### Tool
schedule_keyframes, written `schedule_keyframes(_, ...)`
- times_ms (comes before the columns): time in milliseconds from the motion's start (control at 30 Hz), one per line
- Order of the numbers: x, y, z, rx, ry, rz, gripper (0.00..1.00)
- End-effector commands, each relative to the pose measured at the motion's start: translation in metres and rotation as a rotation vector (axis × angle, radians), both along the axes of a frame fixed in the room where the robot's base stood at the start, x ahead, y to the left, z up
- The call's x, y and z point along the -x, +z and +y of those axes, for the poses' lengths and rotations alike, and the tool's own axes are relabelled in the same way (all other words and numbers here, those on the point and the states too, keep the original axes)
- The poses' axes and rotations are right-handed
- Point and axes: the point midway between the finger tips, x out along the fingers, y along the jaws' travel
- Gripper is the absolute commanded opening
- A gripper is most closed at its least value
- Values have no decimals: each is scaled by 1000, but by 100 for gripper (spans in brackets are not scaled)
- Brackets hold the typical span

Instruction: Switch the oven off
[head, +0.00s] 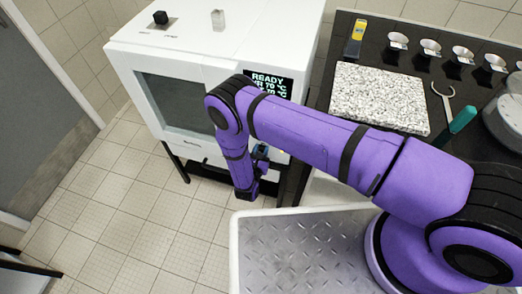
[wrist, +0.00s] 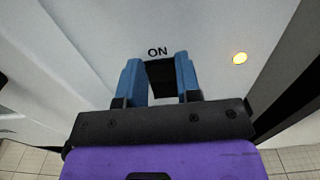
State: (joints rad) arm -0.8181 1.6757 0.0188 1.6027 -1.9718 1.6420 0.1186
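The oven (head: 255,45) is a white cabinet with a dark door window, and its display (head: 268,84) reads READY with 70 °C. In the wrist view a black switch (wrist: 160,74) sits on the white front panel under the word ON. A small amber light (wrist: 240,58) glows to its right. My gripper (wrist: 160,76) is at the panel, its two blue fingers apart, one on each side of the switch. I cannot tell whether they touch it. In the head view my gripper (head: 261,152) is low at the oven's right front, partly hidden by my arm.
A black cube (head: 160,17) and a clear block (head: 218,19) stand on the oven top. The dark bench (head: 345,25) at right holds a granite slab (head: 380,97), several small metal dishes and a teal-handled tool (head: 462,118). Tiled floor (head: 125,190) is free at left.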

Motion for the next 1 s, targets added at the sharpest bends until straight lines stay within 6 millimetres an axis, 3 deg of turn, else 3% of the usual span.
schedule_keyframes(100,0,0,0,0,0,0,8)
schedule_keyframes(700,6,-7,2,91,1,-251,8)
schedule_keyframes(1000,6,-7,2,94,0,-262,8)
